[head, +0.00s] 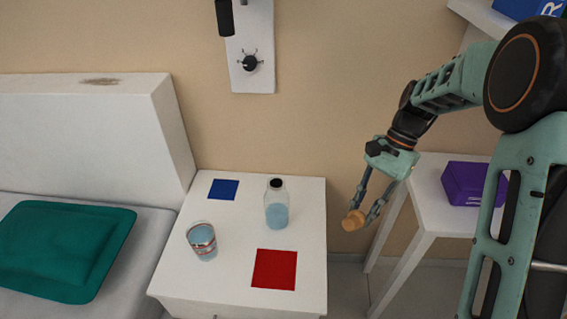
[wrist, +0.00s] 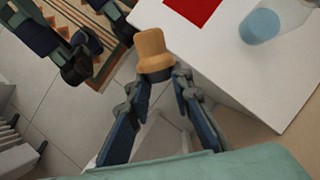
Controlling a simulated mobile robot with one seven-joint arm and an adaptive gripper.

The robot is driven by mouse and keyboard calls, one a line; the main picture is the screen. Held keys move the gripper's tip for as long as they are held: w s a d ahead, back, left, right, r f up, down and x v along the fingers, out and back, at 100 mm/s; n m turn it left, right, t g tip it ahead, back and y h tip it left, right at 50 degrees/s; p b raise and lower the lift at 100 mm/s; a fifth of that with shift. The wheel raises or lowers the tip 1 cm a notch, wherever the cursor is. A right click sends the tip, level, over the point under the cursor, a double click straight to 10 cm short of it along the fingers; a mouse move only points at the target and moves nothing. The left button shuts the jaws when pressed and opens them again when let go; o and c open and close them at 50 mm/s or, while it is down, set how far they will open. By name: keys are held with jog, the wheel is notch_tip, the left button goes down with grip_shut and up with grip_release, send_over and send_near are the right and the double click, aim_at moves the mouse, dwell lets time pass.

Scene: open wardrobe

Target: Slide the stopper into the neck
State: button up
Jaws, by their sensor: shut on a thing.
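My gripper (head: 363,214) is shut on an orange-tan stopper (head: 353,220) and holds it in the air to the right of the white bedside table (head: 313,238). In the wrist view the stopper (wrist: 154,54) sits between the fingertips, with its wider part toward them. A clear bottle (head: 277,204) with pale blue contents and a dark opening at its neck stands upright on the table, left of my gripper. The bottle (wrist: 262,25) also shows at the upper right of the wrist view, partly cut off. Stopper and bottle are well apart.
A glass (head: 202,241) stands left of the bottle. A blue square (head: 223,189) and a red square (head: 274,269) lie on the table. A purple box (head: 470,183) is on a white stand at right. A bed with a green cushion (head: 65,250) is at left.

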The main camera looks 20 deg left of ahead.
jog(key=s+a+f+m+g+y, duration=0.1)
jog(key=s+a+m+g+y, duration=0.15)
jog(key=a, duration=0.35)
notch_tip(320, 180, up, 7)
jog(key=m+t+y+b, duration=0.2)
jog(key=m+y, duration=0.6)
jog(key=y, duration=0.6)
send_over(282, 180)
jog(key=s, duration=0.1)
jog(key=shift+s+d, duration=0.2)
jog(key=shift+d, duration=0.05)
jog(key=shift+w+a+r+y, duration=0.1)
jog(key=shift+w+r+y, duration=0.1)
jog(key=shift+y, duration=0.15)
jog(key=shift+r, duration=0.1)
jog(key=shift+f+b, duration=1.5)
jog(key=shift+f, duration=1.5)
